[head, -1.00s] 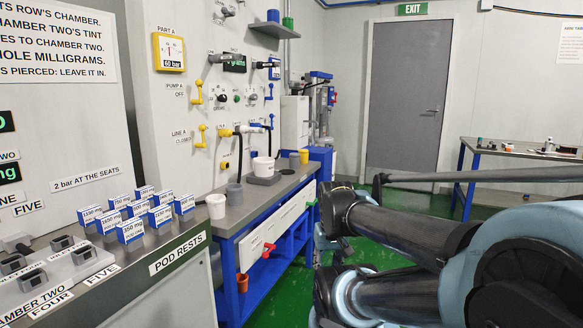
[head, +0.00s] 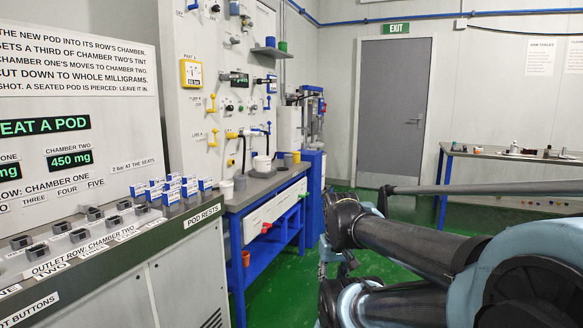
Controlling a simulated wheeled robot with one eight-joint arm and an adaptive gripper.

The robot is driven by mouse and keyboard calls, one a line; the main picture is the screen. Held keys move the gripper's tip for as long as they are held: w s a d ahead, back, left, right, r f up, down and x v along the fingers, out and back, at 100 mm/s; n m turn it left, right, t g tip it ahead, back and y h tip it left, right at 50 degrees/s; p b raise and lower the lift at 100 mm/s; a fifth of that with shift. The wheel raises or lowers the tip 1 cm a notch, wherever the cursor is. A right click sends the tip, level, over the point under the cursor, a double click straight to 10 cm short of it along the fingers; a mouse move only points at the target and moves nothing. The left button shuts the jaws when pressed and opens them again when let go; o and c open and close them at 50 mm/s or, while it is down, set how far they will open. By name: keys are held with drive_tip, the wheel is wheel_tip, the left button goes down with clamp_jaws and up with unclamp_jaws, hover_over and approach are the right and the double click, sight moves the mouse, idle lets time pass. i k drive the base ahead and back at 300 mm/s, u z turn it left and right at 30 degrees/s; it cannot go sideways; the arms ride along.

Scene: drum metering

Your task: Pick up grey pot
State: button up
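A small grey pot (head: 240,183) stands upright at the near left end of the grey-topped bench, just right of a white pot (head: 226,189). A second small grey vessel (head: 288,160) stands further back on the bench, beside a yellow cup (head: 296,157). My arm (head: 400,235) fills the lower right, apart from the bench and pots. I cannot make out my gripper's fingers in this view, and no pot is seen held.
The blue-framed bench (head: 262,184) stands below a panel of valves and gauges. A larger white pot (head: 262,164) is on it. Blue-and-white pods (head: 172,193) sit on the counter at left. Green floor (head: 275,283) is open between bench and arm. Another table (head: 510,155) is at far right.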

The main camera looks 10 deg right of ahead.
sight(288, 158)
drive_tip(key=z, duration=0.35)
drive_tip(key=i, duration=0.6)
drive_tip(key=z, duration=0.6)
drive_tip(key=i, duration=2.15)
drive_tip(key=u, duration=0.9)
drive_tip(key=i, duration=0.55)
drive_tip(key=u, duration=0.35)
